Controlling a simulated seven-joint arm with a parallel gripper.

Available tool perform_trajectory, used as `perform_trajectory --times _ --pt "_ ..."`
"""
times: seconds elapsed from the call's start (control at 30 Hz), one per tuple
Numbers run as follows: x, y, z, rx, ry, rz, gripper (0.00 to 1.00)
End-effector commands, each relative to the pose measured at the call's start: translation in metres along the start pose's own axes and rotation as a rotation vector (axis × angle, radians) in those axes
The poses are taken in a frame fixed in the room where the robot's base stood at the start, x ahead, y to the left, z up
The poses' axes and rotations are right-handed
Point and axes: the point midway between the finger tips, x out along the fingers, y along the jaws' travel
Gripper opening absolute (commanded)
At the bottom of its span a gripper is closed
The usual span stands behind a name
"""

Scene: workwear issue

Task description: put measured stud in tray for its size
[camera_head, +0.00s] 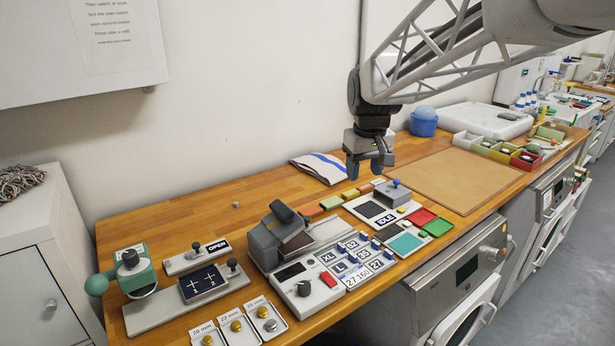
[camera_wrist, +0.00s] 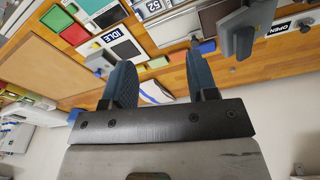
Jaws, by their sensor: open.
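Three small trays stand at the front left of the bench, their labels reading about 20 mm (camera_head: 203,329), 22 mm (camera_head: 230,316) and 25 or 26 mm (camera_head: 257,302). Brass-coloured studs lie in them, and a silver one (camera_head: 270,325) is in the right-hand tray. A tiny grey piece (camera_head: 235,204), too small to identify, lies alone on the wood near the wall. My gripper (camera_head: 370,170) is open and empty above the bench, well right of the trays. Its blue fingers also show apart in the wrist view (camera_wrist: 161,72), with nothing between them.
A green hand press (camera_head: 133,270), a dark pad marked 1 and 2 (camera_head: 203,282), and a grey machine with labelled keys (camera_head: 335,262) crowd the left bench. A bare tan board (camera_head: 455,178) lies to the right.

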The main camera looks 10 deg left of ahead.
Motion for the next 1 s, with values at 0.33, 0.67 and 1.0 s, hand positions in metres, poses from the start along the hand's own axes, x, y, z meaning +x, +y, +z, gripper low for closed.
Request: perform_trajectory --times 0.33,0.67,1.0 --pt "0.026 -0.026 -0.089 -0.122 -0.021 -0.014 0.53" --pt "0.059 -0.061 -0.168 -0.236 -0.040 -0.028 0.53" --pt "0.102 -0.107 -0.242 -0.353 -0.059 -0.041 0.53"
